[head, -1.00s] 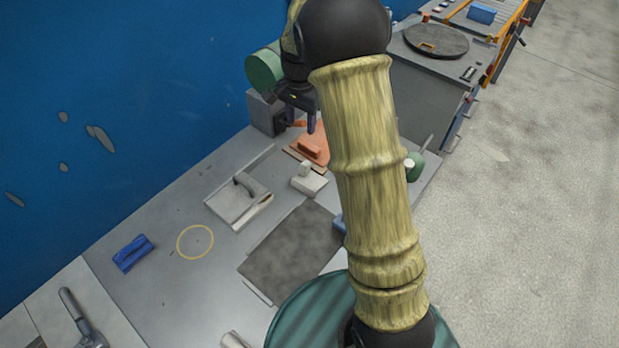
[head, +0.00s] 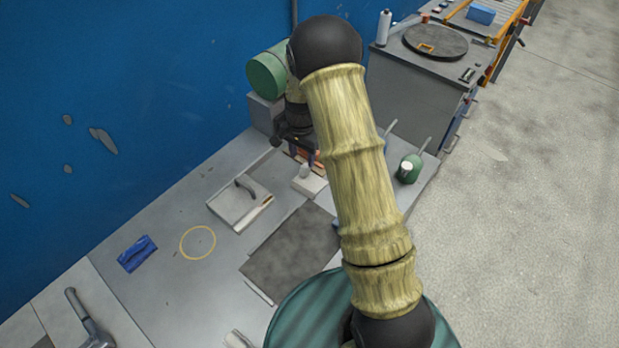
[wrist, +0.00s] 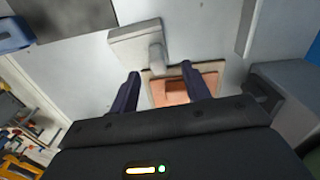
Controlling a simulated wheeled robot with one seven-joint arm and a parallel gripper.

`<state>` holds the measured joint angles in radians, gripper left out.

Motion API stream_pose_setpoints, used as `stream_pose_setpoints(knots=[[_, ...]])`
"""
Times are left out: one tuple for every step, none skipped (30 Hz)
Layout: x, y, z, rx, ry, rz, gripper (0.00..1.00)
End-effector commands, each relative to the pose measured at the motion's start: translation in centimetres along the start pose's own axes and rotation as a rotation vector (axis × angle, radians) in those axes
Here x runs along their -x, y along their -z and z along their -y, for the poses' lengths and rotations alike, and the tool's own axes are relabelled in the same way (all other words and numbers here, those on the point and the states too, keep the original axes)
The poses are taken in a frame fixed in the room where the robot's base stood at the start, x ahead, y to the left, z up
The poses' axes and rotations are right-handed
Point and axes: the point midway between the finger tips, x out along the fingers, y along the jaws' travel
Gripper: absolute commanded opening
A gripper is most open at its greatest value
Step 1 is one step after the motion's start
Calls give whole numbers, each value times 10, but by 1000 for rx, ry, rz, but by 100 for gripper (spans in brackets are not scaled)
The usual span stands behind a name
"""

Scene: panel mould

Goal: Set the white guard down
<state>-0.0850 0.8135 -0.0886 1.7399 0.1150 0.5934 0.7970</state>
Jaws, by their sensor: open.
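A white block with an upright knob (head: 308,182), which I take to be the white guard, sits on the grey bench; it also shows in the wrist view (wrist: 135,42). My gripper (wrist: 160,70) is open and empty. In the wrist view its fingertips are apart on either side of the knob's end, with the block beyond them. Whether they touch the knob I cannot tell. In the head view my gripper (head: 304,160) is just behind the block and partly hidden by my arm.
An orange piece on a wooden board (wrist: 170,92) lies beneath the fingers. A white plate with a dark handle (head: 228,207), a dark mat (head: 290,250), a blue item (head: 137,254) and a green container (head: 409,168) are on the bench. The yellow ring (head: 198,242) is empty.

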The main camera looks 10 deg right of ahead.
Motion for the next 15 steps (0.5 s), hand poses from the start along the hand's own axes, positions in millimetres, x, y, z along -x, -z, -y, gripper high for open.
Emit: stream_pose_setpoints(knots=[[-1,0,0,0,0,0,47],[-2,0,0,0,0,0,47],[-2,0,0,0,1,0,47],[-1,0,0,0,1,0,47],[-1,0,0,0,1,0,47],[-1,0,0,0,0,0,47],[-1,0,0,0,0,0,47],[-1,0,0,0,0,0,47],[-2,0,0,0,0,0,47],[-2,0,0,0,0,0,47],[-3,0,-1,0,-1,1,47],[-6,-1,-1,0,-2,2,47],[-8,-1,-2,0,-2,2,47],[-11,-1,-2,0,-3,2,47],[-16,-2,-4,0,-4,4,47]])
